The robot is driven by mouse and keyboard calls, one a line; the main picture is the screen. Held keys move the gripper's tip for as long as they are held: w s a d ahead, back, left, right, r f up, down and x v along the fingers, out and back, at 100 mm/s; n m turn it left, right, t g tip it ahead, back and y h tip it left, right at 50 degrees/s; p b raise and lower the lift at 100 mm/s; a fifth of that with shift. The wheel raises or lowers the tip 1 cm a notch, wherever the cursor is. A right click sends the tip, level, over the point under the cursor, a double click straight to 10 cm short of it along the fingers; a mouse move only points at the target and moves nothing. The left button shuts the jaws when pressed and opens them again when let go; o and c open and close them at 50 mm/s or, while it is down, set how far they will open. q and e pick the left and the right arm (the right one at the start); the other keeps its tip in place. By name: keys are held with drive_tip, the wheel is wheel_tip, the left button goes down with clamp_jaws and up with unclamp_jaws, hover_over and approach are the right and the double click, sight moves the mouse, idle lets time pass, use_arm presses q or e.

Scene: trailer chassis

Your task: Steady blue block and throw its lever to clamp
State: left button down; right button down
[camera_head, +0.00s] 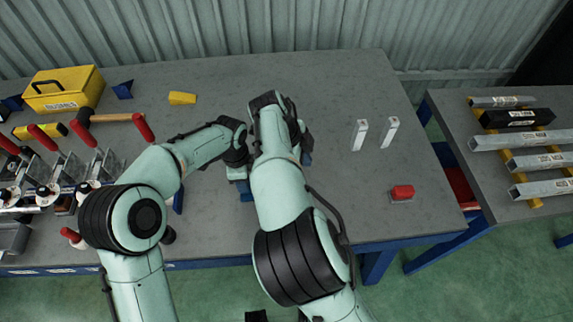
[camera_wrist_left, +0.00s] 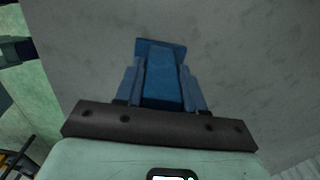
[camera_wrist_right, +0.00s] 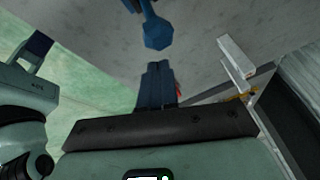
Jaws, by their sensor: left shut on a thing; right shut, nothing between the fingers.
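In the left wrist view, a blue piece with a wider far end (camera_wrist_left: 162,78), apparently the blue block, stands between the fingers of my left gripper (camera_wrist_left: 163,92), which is shut on it. In the head view this gripper (camera_head: 242,185) is low over the middle of the table, near its front edge. My right gripper (camera_wrist_right: 155,85) is shut and empty. Beyond its fingertips, apart from them in the picture, is a blue stem with a faceted end (camera_wrist_right: 157,32), perhaps the lever. In the head view my right arm hides most of this area.
Red-handled clamps (camera_head: 60,170), a hammer (camera_head: 115,117) and a yellow toolbox (camera_head: 65,88) crowd the left. Two pale upright blocks (camera_head: 360,135) and a red button (camera_head: 402,192) stand right. Metal bars (camera_head: 520,140) lie on another table.

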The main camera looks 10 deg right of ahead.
drive_tip(key=s+a+r+m+t+y, duration=0.2)
drive_tip(key=s+a+r+m, duration=0.1)
drive_tip(key=a+r+m, duration=0.3)
drive_tip(key=shift+s+a+r+m, duration=0.25)
drive_tip(key=shift+a+r+m, duration=0.1)
drive_tip(key=shift+r, duration=0.45)
drive_tip(key=shift+f, duration=0.1)
drive_tip(key=x, duration=1)
drive_tip(key=shift+w+d, duration=0.1)
drive_tip(key=shift+d, duration=0.05)
drive_tip(key=shift+d+y, duration=0.3)
drive_tip(key=shift+d, duration=0.05)
